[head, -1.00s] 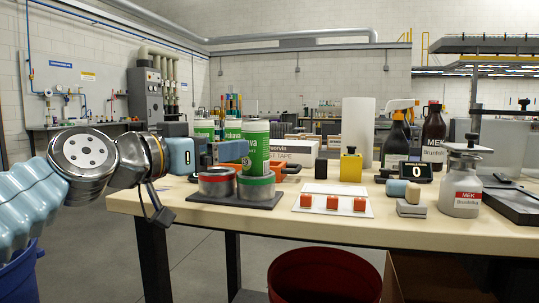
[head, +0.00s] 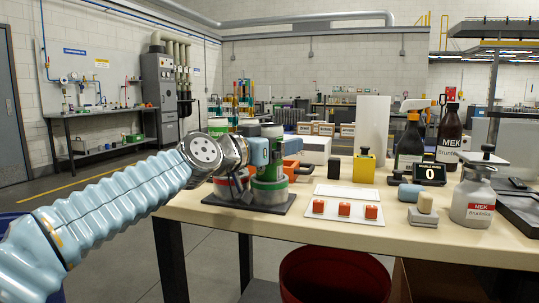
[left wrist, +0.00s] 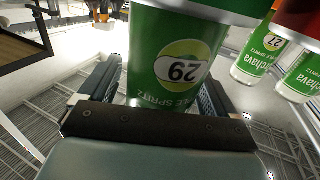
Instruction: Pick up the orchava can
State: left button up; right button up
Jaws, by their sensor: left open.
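The green orchava can (head: 271,130) stands on the dark fixture plate's green-ringed holder (head: 269,193); my left gripper covers most of its middle in the head view. My left gripper (head: 277,152) is at the can. In the left wrist view the can (left wrist: 175,60) appears upside down between the two fingers (left wrist: 160,88), which are open around it. Whether either finger touches it is hard to tell. My right gripper is not in view.
A red-ringed holder (head: 229,186) sits beside the can. Other green cans (left wrist: 252,62) show behind.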

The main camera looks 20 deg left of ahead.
pick_arm(q)
jog(key=c, duration=1.1)
jog(key=shift+r, duration=0.15)
